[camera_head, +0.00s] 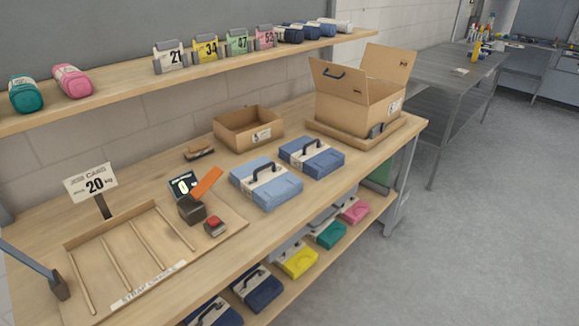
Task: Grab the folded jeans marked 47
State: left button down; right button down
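Two folded blue denim bundles with pale bands and black handles lie on the bench: a lighter one (283,190) near the middle and a darker one (327,160) behind it to the right. I cannot read a number on either band. A green card marked 47 (238,43) stands on the upper shelf between cards marked 34 and 52 or similar. More folded bundles lie on the lower shelf, including two dark blue ones (262,294), their numbers too small to read.
An open cardboard box (350,107) stands at the bench's right end, with a low open box (232,138) left of it. A wooden strap cradle (130,208), a small display and a sign reading 20 are at the left. Open floor (480,230) lies right of the bench.

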aim_at(312, 157)
jog(key=i+l+u, duration=0.15)
jog(key=u, duration=0.2)
jog(key=i+l+u, duration=0.1)
jog(key=l+u, duration=0.15)
jog(key=u, duration=0.15)
jog(key=i+l+u, duration=0.1)
jog(key=l+u, duration=0.25)
jog(key=j, duration=0.15)
